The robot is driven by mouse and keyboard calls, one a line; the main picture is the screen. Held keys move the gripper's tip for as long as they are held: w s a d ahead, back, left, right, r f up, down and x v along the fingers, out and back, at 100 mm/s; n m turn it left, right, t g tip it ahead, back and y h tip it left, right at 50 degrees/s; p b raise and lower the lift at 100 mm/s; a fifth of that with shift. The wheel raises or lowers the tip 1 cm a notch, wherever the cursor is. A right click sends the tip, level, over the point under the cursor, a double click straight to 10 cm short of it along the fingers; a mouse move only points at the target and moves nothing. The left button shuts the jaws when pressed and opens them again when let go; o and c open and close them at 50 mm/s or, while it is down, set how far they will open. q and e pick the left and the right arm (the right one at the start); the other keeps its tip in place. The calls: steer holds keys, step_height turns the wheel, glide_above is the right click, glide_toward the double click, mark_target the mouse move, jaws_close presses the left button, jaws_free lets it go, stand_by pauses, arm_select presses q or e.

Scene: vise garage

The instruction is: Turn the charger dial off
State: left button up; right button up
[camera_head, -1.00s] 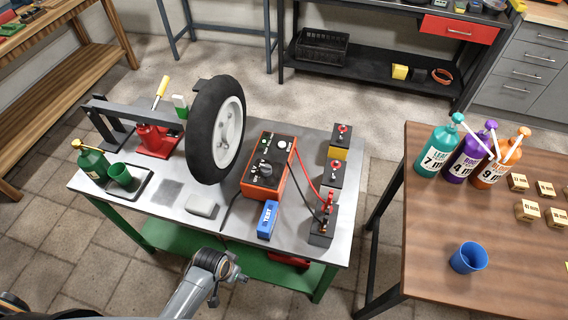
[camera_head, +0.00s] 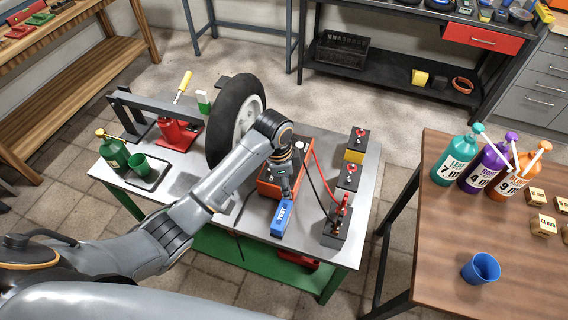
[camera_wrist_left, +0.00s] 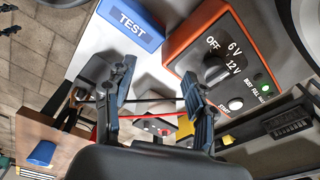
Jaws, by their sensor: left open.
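The orange charger (camera_head: 268,188) stands on the metal-topped bench, mostly behind my left arm in the head view. In the left wrist view the charger (camera_wrist_left: 188,48) shows its black panel and the black dial (camera_wrist_left: 217,68), with OFF, 6 V and 12 V marks around it. I cannot tell for sure which mark the dial points to. My left gripper (camera_wrist_left: 160,95) is open, its two fingers apart and empty. The dial is just beyond its right finger, and no contact shows. In the head view the left gripper (camera_head: 284,180) is over the charger. My right gripper is not in view.
A blue TEST box (camera_head: 283,217) stands beside the charger. Red and black leads run to a battery (camera_head: 337,228); two more batteries stand behind it. A tyre (camera_head: 233,105) stands left of the charger. A wooden table (camera_head: 430,215) with bottles and a blue cup is at right.

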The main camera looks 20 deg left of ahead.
arm_select(q)
steer(key=w+a+r+m+y, duration=0.1)
steer(key=w+a+r+m, duration=0.2)
steer(key=w+r, duration=0.6)
steer(key=shift+g, duration=0.4)
steer(key=f, duration=0.4)
steer(key=f+p, duration=0.1)
steer(key=f, duration=0.3)
steer(key=s+f, duration=0.1)
steer(key=f, duration=0.3)
steer(key=shift+f+p, duration=0.35)
steer(key=shift+f, duration=0.05)
steer(key=c, duration=1.1)
steer(key=shift+c, duration=0.2)
